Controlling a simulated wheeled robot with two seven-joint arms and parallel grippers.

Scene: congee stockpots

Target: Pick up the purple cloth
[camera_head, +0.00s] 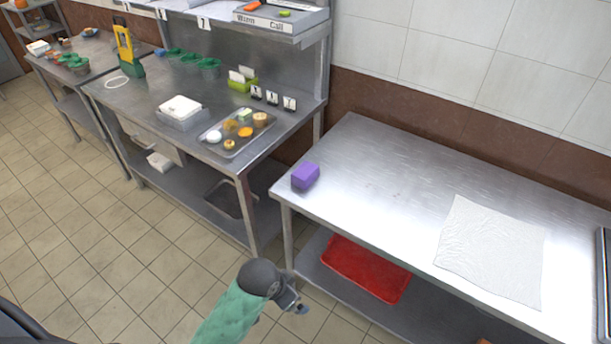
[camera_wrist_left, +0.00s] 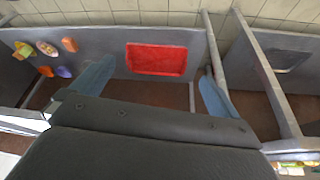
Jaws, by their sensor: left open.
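The purple cloth (camera_head: 305,176) is a small folded block. It lies at the left front corner of the bare steel table (camera_head: 370,190) in the head view. My left gripper (camera_head: 299,307) is low in front of that table, below the cloth and apart from it. In the left wrist view its two bluish fingers (camera_wrist_left: 153,86) are spread wide with nothing between them. I cannot make out the cloth for sure in the wrist view. My right gripper is in neither view.
A white textured cloth (camera_head: 490,250) lies flat on the table's right. A red tray (camera_head: 365,268) sits on the lower shelf, also in the wrist view (camera_wrist_left: 157,59). A food tray (camera_head: 236,132) stands on the left counter. The table around the purple cloth is clear.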

